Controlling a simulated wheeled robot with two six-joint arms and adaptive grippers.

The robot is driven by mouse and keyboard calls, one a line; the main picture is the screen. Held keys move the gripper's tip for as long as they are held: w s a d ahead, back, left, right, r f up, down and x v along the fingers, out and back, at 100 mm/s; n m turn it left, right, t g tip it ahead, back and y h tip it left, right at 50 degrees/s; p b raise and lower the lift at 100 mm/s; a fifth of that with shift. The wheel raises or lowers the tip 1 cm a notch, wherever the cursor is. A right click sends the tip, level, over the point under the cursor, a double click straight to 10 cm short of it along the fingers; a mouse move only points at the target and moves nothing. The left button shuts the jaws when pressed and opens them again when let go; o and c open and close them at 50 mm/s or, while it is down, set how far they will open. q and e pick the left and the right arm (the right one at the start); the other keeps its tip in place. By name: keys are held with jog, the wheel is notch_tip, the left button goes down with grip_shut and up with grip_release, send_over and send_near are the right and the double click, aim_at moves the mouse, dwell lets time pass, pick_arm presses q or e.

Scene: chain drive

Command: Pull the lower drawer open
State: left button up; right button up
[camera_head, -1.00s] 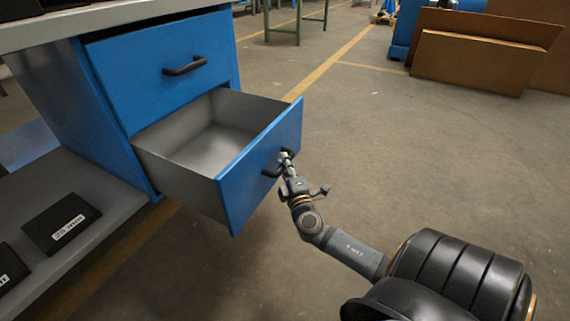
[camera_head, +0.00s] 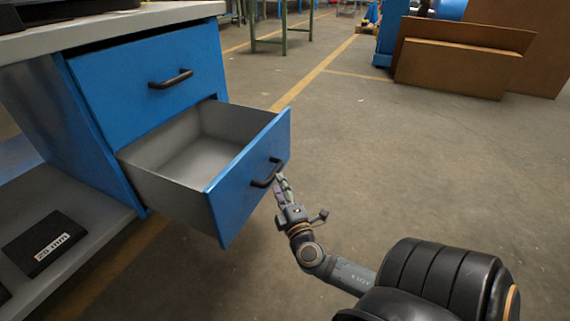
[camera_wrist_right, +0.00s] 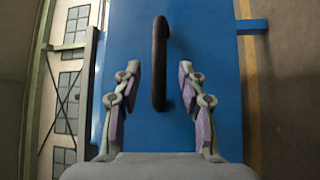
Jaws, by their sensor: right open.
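The lower drawer (camera_head: 249,184) of the blue cabinet stands well open, and its grey inside looks empty. Its black handle (camera_head: 266,175) is on the blue front. My right gripper (camera_head: 281,180) is just in front of this handle, open and empty. In the right wrist view, the black handle (camera_wrist_right: 160,62) lies ahead, between and beyond the two spread fingers of the right gripper (camera_wrist_right: 162,84). The upper drawer (camera_head: 140,85) is shut, with its own black handle (camera_head: 171,79). My left gripper is not in view.
A grey worktop (camera_head: 110,22) covers the cabinet. A black box labelled 20 mm (camera_head: 44,243) lies on the low grey shelf (camera_head: 92,222) at left. Brown panels (camera_head: 455,68) stand at the far right. The floor right of the drawer is clear.

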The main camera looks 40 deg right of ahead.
jog(key=v, duration=0.6)
jog(key=shift+s, duration=0.15)
jog(key=shift+a+f, duration=0.1)
